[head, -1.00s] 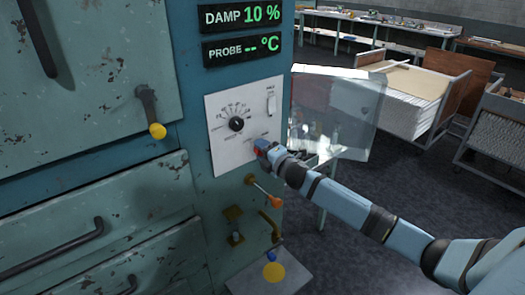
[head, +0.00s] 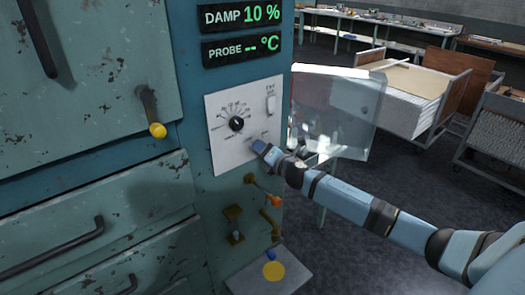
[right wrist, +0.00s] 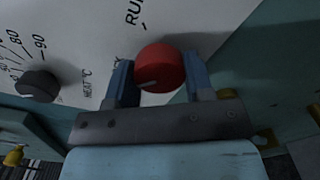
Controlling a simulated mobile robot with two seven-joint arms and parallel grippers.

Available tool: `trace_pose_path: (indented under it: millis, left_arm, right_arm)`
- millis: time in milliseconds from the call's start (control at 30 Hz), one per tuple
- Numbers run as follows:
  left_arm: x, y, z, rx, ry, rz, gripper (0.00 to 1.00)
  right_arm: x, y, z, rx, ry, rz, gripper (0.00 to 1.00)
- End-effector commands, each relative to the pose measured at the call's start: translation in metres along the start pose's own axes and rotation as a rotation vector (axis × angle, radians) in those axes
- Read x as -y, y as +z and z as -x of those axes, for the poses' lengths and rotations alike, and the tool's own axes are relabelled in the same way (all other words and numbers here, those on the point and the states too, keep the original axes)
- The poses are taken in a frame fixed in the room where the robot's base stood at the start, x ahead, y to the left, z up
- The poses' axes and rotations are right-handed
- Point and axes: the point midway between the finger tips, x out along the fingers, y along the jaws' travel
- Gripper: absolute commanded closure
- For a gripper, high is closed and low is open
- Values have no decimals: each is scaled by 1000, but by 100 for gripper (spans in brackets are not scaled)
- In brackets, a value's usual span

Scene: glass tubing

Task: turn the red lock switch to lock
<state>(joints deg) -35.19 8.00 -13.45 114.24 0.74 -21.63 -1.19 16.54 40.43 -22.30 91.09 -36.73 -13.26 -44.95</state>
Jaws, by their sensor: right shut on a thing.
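The red lock switch (right wrist: 160,67) is a round red knob with a pale pointer line, seen in the right wrist view. The line points to the lower left, toward a partly hidden label. My right gripper (right wrist: 158,82) is shut on it, one blue finger on each side. In the head view my right gripper (head: 262,149) is at the lower right of the white control panel (head: 225,162) and hides the red switch. My left gripper is not in view.
A black dial (head: 236,123) and a pale rocker switch (head: 271,105) sit on the same panel. A clear cover (head: 335,110) stands open to its right. An orange-tipped lever (head: 273,199) sticks out just below my gripper.

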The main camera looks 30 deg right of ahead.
Motion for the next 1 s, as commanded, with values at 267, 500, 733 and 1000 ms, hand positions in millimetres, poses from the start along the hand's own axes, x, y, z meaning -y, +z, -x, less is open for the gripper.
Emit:
trace_pose_path:
  millis: [267,500,733,1000]
  left_arm:
    - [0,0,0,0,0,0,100]
    - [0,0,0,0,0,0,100]
    - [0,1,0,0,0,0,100]
    - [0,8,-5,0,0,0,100]
  right_arm:
    - [0,0,0,0,0,3,50]
    - [0,0,0,0,0,2,26]
    - [1,0,5,-1,-1,2,26]
    - [3,-2,50,-4,-2,4,26]
